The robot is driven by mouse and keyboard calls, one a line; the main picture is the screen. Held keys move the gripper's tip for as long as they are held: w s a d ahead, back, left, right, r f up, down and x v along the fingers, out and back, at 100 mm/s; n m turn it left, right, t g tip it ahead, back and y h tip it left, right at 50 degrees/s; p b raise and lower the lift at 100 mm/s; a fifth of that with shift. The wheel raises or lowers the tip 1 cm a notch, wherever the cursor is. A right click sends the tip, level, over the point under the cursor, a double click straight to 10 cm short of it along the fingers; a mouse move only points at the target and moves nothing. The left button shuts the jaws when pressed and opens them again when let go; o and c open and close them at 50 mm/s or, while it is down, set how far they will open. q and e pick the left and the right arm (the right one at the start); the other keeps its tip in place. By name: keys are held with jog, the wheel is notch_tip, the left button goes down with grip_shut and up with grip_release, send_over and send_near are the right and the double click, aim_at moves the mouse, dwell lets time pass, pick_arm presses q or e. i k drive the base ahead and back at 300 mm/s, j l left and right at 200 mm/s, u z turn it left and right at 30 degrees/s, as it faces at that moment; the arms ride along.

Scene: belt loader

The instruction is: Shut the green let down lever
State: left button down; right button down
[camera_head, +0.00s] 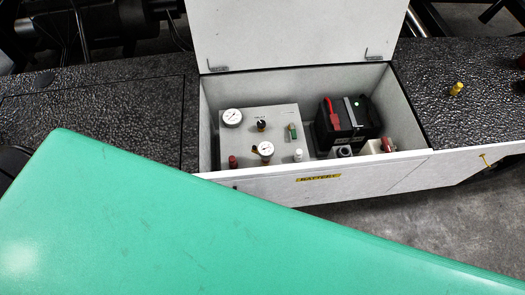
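A small green lever (292,131) stands on the right part of a light grey control panel (240,152) inside an open white compartment. Its handle shows as a short, roughly upright green piece with a brass-coloured part at its base. From this view I cannot tell whether it is open or shut. Neither my left nor my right gripper is in view.
The panel carries two gauges (232,117) and several small knobs. A black battery (348,122) sits right of it. The white lid (292,32) is raised behind. A large green surface (200,230) fills the foreground. Black textured deck (455,105) flanks the compartment.

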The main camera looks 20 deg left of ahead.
aim_at(294, 135)
jog(key=i+l+u, duration=0.25)
jog(key=l+u, duration=0.2)
jog(key=l, duration=0.6)
jog(key=l+u, duration=0.5)
jog(key=l, duration=0.5)
